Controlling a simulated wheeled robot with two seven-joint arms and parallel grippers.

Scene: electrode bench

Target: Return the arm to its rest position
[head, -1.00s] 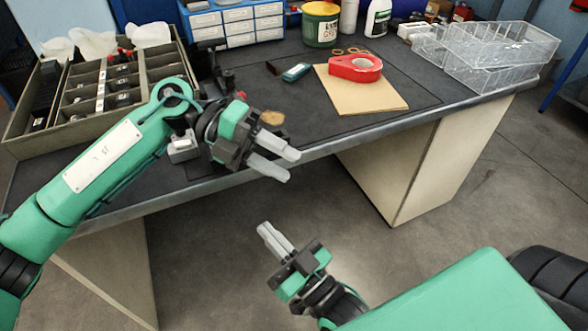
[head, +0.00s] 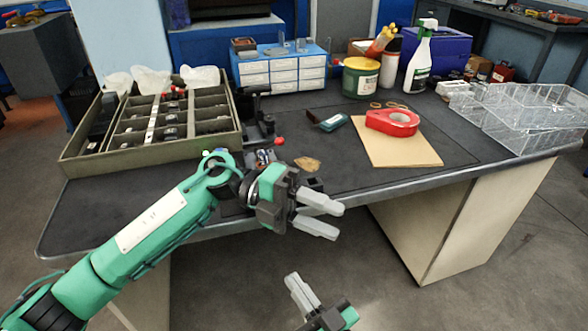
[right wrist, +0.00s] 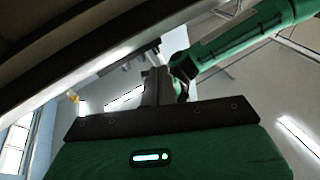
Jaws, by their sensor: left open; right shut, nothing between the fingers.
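My left gripper (head: 329,220) is at the end of the green arm from the left in the head view. Its two pale fingers are apart and empty, by the front edge of the bench (head: 400,202). My right gripper (head: 296,283) is lower in the head view, in front of the bench, over the floor. Its pale fingers are together with nothing between them. Most of my right arm is below the frame. The right wrist view looks upward past a dark edge, with a green arm at upper right.
On the bench stand a divided tray (head: 70,160), a drawer unit (head: 285,72), a green tin (head: 360,80), a spray bottle (head: 418,65) and clear bins (head: 535,138). The floor right of the bench is clear.

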